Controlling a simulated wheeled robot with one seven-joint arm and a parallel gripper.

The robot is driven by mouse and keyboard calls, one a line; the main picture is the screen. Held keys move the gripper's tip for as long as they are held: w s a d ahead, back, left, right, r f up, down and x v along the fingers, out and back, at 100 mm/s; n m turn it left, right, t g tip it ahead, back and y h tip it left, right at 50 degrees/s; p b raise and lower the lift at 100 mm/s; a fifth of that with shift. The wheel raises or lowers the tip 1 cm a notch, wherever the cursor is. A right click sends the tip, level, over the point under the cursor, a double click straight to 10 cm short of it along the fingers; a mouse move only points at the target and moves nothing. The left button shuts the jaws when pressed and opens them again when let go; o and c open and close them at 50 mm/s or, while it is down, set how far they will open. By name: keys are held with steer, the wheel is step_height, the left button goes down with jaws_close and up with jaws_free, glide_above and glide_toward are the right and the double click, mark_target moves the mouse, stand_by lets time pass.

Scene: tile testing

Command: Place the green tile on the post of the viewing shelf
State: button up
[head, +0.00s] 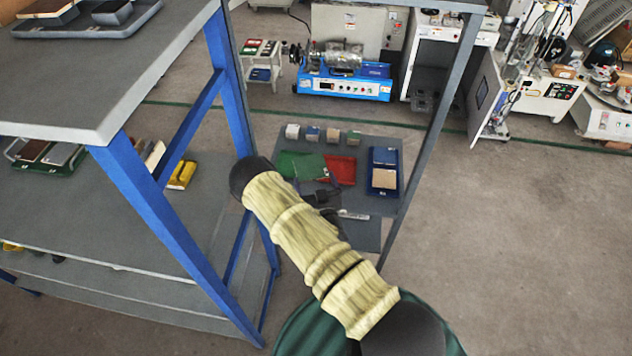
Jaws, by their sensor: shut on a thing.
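My gripper (325,192) is a small dark shape just beyond my arm's pale, ribbed sleeve, over the low grey bench. It is shut. A flat green piece (301,165), which I take for the green tile, shows right behind the gripper, beside a flat red piece (341,169). The contact between the fingers and the green piece is too small and partly covered to make out. I cannot make out a post of the viewing shelf for certain.
Several small blocks (332,135) stand along the bench's (375,148) back edge. A blue tray (384,158) with a tan tile is at its right. A blue-legged rack (175,230) stands close on the left, and a grey upright (440,125) on the right. Floor further right is clear.

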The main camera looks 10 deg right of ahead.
step_height(320, 180, down, 11)
steer(key=b, duration=1.2)
steer(key=shift+w+a, duration=0.15)
steer(key=shift+w, duration=0.05)
steer(key=shift+r, duration=0.1)
steer(key=shift+s+a, duration=0.1)
